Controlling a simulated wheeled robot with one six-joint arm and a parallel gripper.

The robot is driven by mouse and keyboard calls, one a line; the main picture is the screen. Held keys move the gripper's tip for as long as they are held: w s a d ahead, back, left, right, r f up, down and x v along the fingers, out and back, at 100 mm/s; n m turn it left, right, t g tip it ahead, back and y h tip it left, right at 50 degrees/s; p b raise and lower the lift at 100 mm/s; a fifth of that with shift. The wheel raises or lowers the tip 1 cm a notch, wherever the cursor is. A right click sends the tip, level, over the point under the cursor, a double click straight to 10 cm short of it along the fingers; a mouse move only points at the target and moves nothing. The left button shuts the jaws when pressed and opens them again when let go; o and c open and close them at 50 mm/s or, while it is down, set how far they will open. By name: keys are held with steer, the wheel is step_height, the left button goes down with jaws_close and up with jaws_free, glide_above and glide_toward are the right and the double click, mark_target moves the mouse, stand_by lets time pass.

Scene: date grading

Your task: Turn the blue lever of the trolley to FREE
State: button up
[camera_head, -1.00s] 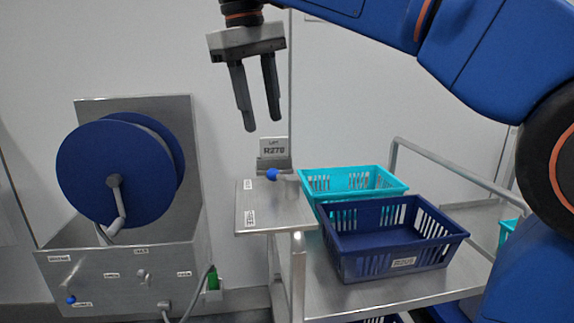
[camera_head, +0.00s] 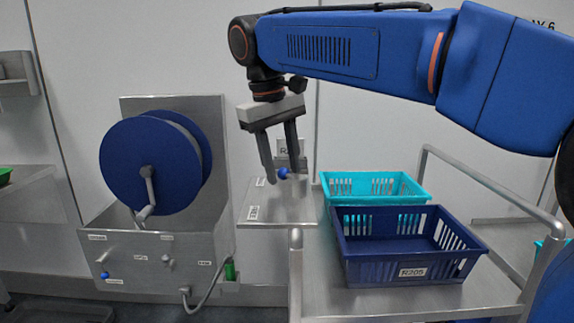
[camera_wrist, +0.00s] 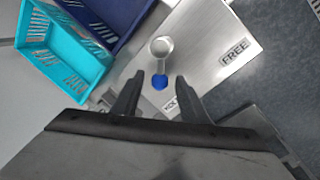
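The trolley's blue lever knob (camera_head: 283,173) sits on a short metal arm above a steel plate (camera_head: 262,215) at the trolley's left corner. In the wrist view the lever's blue knob (camera_wrist: 159,82) lies between the fingertips, with its round metal pivot (camera_wrist: 161,46) beyond it. The FREE label (camera_wrist: 234,57) is at the right of the plate; another label beneath the knob is partly hidden by a finger. My gripper (camera_head: 284,174) is open, pointing down, with its fingers spread on either side of the knob. I cannot tell whether they touch it.
A turquoise basket (camera_head: 327,184) and a dark blue basket (camera_head: 359,272) stand on the trolley right of the plate. A hose reel (camera_head: 145,165) on a steel cabinet stands to the left. A trolley handrail (camera_head: 480,178) rises at the right. A sign stands behind the lever.

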steer(key=shift+c, duration=0.6)
jaws_close()
